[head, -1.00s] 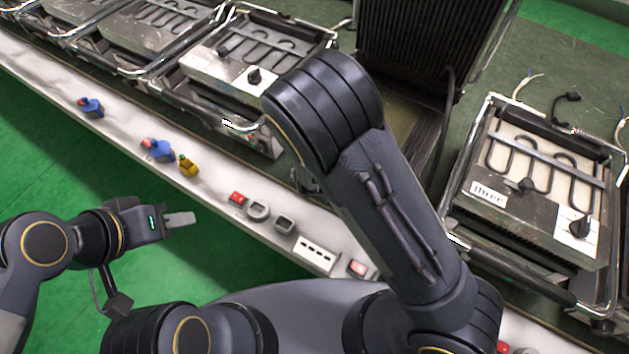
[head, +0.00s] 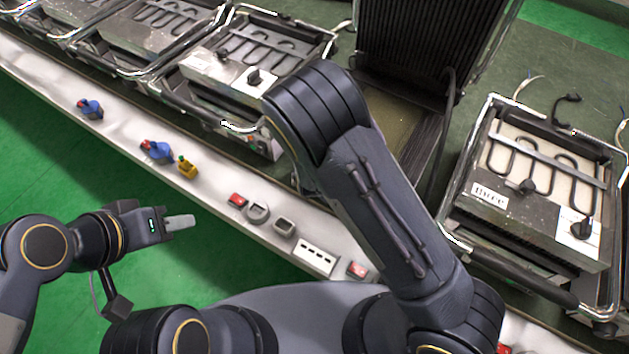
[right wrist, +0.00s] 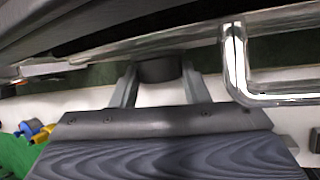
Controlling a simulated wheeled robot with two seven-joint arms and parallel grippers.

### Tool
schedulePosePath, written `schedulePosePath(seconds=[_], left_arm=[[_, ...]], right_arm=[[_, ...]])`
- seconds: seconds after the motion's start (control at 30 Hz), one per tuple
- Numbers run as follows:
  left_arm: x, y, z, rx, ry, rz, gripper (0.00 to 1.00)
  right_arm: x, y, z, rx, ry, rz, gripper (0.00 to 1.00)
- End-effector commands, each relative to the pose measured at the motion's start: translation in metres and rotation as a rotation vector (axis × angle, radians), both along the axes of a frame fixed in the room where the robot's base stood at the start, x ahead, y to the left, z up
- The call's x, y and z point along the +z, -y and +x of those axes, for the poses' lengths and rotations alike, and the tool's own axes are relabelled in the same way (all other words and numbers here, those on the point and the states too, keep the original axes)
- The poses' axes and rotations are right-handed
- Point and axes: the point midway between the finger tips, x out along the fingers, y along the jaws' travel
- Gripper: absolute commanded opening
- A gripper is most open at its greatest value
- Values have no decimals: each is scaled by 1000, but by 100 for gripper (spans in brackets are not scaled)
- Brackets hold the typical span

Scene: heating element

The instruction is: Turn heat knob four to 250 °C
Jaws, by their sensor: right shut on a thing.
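In the right wrist view, my right gripper (right wrist: 160,84) is shut on a dark round knob (right wrist: 160,68), with one finger on each side of it. The knob's number and its pointer setting cannot be read. In the head view my right arm hides that gripper and the knob. My left gripper (head: 180,223) hangs over the green floor in front of the white ledge, away from the grills. Its fingers overlap side-on, so I cannot tell their opening. A grill labelled "three" (head: 489,194) stands at the right with its black knob (head: 581,228).
A shiny metal bar (right wrist: 236,65) runs close to the right gripper. The white ledge (head: 120,135) carries blue fittings (head: 157,150), a yellow one (head: 187,168), red switches (head: 237,200) and a socket strip (head: 315,256). A raised ribbed lid (head: 427,45) stands behind my right arm.

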Motion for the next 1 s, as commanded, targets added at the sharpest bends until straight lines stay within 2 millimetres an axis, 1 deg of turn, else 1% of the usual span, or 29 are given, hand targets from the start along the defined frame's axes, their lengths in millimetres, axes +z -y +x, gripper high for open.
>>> schedulePosePath(seconds=[0.07, 0.17, 0.23, 0.33, 0.5, 0.73, 0.77, 0.9, 1.0], left_arm=[[-6, 0, 0, 0, 0, 0, 36], [-22, 0, 0, 0, 0, 0, 36], [-32, 0, 0, 0, 0, 0, 36], [-42, 0, 0, 0, 0, 0, 36], [-43, 0, 0, 0, 0, 0, 36], [-42, 0, 0, 0, 0, 0, 36], [-42, 0, 0, 0, 0, 0, 36], [-42, 0, 0, 0, 0, 0, 36], [-42, 0, 0, 0, 0, 0, 36]], right_arm=[[-3, 0, 0, -4, 4, 12, 19], [-8, 0, -1, -7, 19, 45, 19], [-8, 0, -1, -6, 35, 69, 19], [-6, 0, -2, -5, 56, 94, 19], [-1, 1, -2, 1, 71, 102, 19], [0, 1, -2, 1, 71, 101, 19], [0, 1, -2, 1, 71, 101, 45], [0, 1, -1, 1, 71, 101, 63], [0, 1, -1, 1, 73, 101, 63]])
